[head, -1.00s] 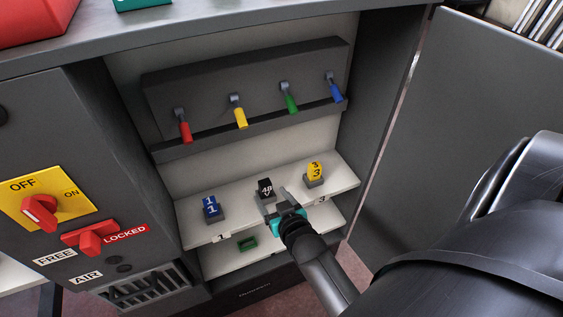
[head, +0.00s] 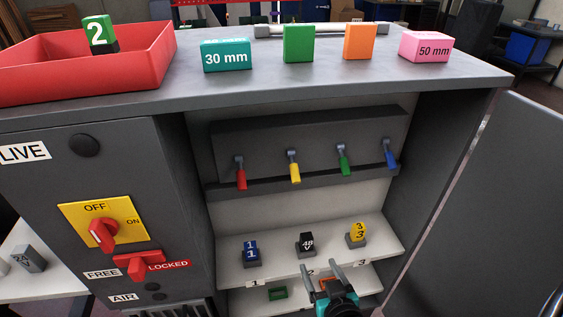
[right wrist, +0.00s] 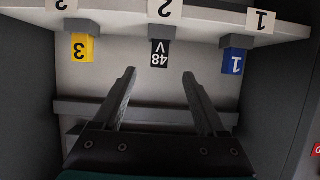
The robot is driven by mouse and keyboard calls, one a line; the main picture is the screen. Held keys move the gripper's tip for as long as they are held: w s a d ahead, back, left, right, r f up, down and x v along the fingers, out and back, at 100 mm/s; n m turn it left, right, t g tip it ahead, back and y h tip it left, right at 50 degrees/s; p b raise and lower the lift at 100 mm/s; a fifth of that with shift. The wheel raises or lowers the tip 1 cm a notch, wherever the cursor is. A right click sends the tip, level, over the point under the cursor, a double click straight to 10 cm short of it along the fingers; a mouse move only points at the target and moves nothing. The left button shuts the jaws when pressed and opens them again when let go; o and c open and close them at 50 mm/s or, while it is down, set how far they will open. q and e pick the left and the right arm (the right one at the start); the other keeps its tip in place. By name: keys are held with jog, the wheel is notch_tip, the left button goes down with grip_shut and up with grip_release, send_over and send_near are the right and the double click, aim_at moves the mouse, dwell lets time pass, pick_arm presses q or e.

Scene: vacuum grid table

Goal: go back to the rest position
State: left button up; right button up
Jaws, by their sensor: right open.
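My right gripper (head: 321,268) is open and empty, low in front of the cabinet's shelf. In the right wrist view its two fingers (right wrist: 158,73) are spread apart with nothing between them. The black 48 V block (head: 306,242) stands on the shelf just beyond the fingertips, apart from them; it shows upside down in the right wrist view (right wrist: 159,52). My left gripper is in neither current view.
Blue block 1 (head: 251,250) and yellow block 3 (head: 357,233) flank the black block on the white shelf (head: 280,255). Several coloured levers (head: 294,172) hang above. The cabinet door (head: 515,190) stands open at right. A red tray (head: 140,68) and several blocks occupy the top.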

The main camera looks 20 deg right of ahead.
jog(key=s+a+f+n+g+y, duration=0.1)
jog(key=s+a+f+g, duration=0.2)
jog(key=f, duration=0.4)
jog(key=s+a+f+n+g+y, duration=0.1)
jog(key=s+a+f, duration=0.1)
jog(key=s+f, duration=0.35)
jog(key=s+a+f+n+g+y, duration=0.1)
jog(key=s+a+f+g, duration=0.15)
jog(key=f, duration=0.55)
jog(key=s+f+n+g, duration=0.1)
jog(key=s+f+g, duration=0.1)
jog(key=s+f, duration=0.3)
jog(key=s+d+f+n+g, duration=0.1)
jog(key=s+f+g, duration=0.2)
jog(key=s, duration=1.1)
notch_tip(320, 180, down, 2)
jog(key=shift+s+d+f, duration=0.15)
jog(key=shift+d, duration=0.15)
